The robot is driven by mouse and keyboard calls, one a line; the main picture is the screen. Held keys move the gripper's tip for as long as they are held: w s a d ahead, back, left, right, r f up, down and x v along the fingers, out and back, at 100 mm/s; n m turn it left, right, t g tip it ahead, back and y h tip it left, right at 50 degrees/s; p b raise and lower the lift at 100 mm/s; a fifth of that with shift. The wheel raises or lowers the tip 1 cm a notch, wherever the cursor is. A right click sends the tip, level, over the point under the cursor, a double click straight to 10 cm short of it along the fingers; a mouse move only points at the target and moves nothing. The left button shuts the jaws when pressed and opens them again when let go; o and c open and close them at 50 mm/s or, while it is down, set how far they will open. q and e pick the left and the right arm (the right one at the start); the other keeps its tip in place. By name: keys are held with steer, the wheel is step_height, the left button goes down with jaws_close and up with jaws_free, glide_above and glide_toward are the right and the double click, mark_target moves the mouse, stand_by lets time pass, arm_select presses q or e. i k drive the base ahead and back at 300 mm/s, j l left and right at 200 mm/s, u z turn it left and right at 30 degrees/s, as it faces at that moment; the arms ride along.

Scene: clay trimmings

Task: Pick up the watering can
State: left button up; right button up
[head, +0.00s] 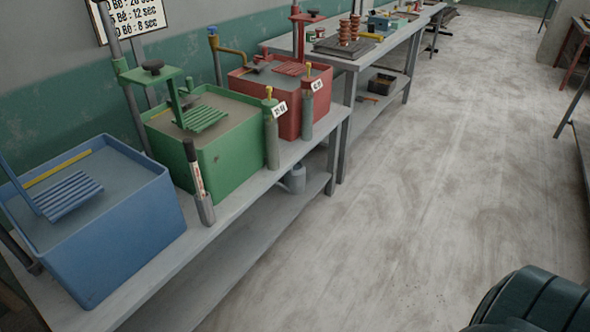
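The watering can (296,179) is small and grey. It sits on the lower shelf under the bench, below the gap between the green and red tubs. The bench top above hides part of it. Neither of my grippers is in view.
A blue tub (127,245), a green tub (232,150) and a red tub (288,115) stand on the grey bench (238,207). Grey cylinders stand along its front edge. A second table (345,62) holds tools farther back.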

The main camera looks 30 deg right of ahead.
mark_target(295, 178)
steer(key=i+l, duration=0.1)
steer(key=l, duration=0.45)
steer(key=i+l, duration=0.1)
steer(key=l, duration=0.5)
steer(key=i+l, duration=0.15)
steer(key=l, duration=0.4)
steer(key=i+l, duration=0.1)
steer(key=l, duration=0.45)
